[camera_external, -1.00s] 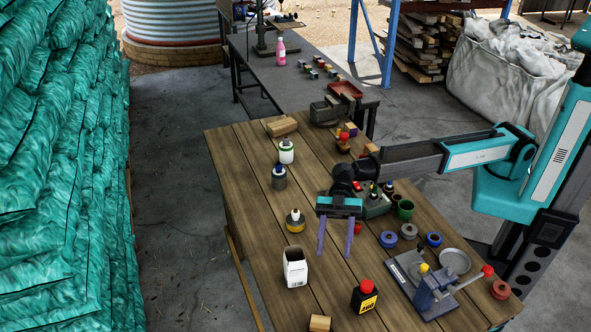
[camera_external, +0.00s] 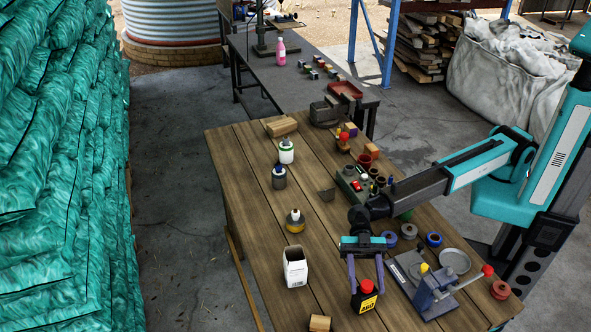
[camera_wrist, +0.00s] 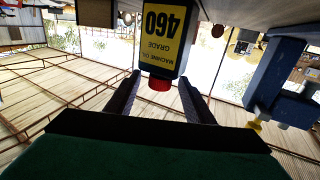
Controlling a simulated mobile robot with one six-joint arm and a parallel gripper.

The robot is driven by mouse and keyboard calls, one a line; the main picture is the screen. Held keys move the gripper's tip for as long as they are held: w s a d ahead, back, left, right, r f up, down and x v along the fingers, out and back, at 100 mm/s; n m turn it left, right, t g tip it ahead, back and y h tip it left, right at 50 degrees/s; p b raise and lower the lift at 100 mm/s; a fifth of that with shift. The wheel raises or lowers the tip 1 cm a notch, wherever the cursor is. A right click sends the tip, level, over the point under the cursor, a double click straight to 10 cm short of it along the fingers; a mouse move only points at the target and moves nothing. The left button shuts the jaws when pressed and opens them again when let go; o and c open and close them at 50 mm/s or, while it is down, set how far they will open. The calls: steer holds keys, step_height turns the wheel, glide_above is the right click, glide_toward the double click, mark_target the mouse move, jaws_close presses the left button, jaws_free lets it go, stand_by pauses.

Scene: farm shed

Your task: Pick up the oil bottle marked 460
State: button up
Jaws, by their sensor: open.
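The oil bottle marked 460 (camera_external: 364,301) stands on the wooden table near its front edge. It is dark, with a red cap and a yellow label. My gripper (camera_external: 366,287) is open above the bottle, with its fingers reaching down on both sides of the red cap. In the wrist view the bottle (camera_wrist: 160,38) appears upside down, its label reading 460 and machine oil. There the red cap lies between the tips of my open gripper (camera_wrist: 160,77), with gaps visible on both sides.
A white carton (camera_external: 295,270) stands left of the bottle. A blue-grey lever device (camera_external: 434,292) with a red knob stands close on the right, and shows in the wrist view (camera_wrist: 275,85). A wood block (camera_external: 320,323) lies at the front edge. Several small bottles stand farther back.

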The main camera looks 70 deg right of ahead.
mark_target(368, 291)
steer(key=shift+p+x, duration=0.85)
steer(key=shift+x, duration=1.6)
steer(key=shift+c, duration=0.3)
jaws_close()
